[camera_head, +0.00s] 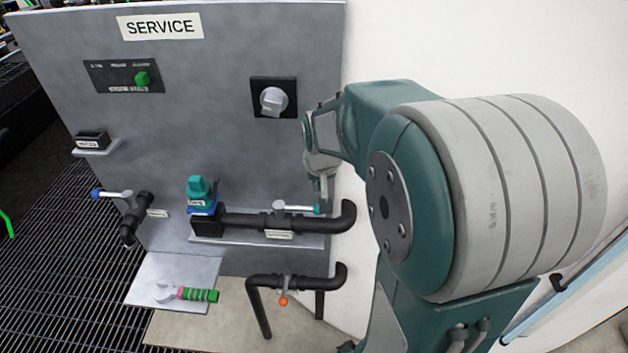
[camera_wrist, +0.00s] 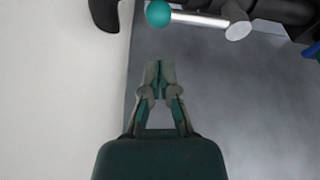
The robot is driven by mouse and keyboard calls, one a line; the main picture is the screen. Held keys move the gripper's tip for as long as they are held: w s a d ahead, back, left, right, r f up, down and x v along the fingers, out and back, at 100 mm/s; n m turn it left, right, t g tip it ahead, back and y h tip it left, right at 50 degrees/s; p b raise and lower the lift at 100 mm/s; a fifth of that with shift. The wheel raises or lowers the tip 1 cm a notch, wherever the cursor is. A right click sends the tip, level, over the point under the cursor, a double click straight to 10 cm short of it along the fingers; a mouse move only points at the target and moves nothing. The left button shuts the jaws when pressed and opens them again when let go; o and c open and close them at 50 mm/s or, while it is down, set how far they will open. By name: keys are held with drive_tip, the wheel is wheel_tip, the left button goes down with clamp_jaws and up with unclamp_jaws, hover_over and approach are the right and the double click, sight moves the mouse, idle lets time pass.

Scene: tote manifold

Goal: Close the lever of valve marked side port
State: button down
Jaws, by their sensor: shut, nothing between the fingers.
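Several pipe valves have small levers, and their labels are too small to read, so I cannot tell which is the side port. A teal-tipped lever (camera_head: 300,208) lies along the middle pipe, pointing right; its teal knob (camera_wrist: 158,13) is at the top of the wrist view. A blue-tipped lever (camera_head: 112,194) points left on the left pipe. An orange-tipped lever (camera_head: 283,299) hangs down across the lower pipe. My gripper (camera_wrist: 158,70) is shut and empty, apart from the teal knob. In the head view it is beside the panel's right edge, near that knob, partly hidden by my arm.
The grey SERVICE panel (camera_head: 220,60) carries a rotary switch (camera_head: 273,101), a green switch (camera_head: 142,79) and a teal-and-blue fitting (camera_head: 199,193). A low shelf (camera_head: 150,275) holds a green-handled tool (camera_head: 198,295). A black pipe end (camera_wrist: 104,14) is at the wrist view's upper left.

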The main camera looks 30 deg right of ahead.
sight(299, 208)
drive_tip(key=x, duration=0.7)
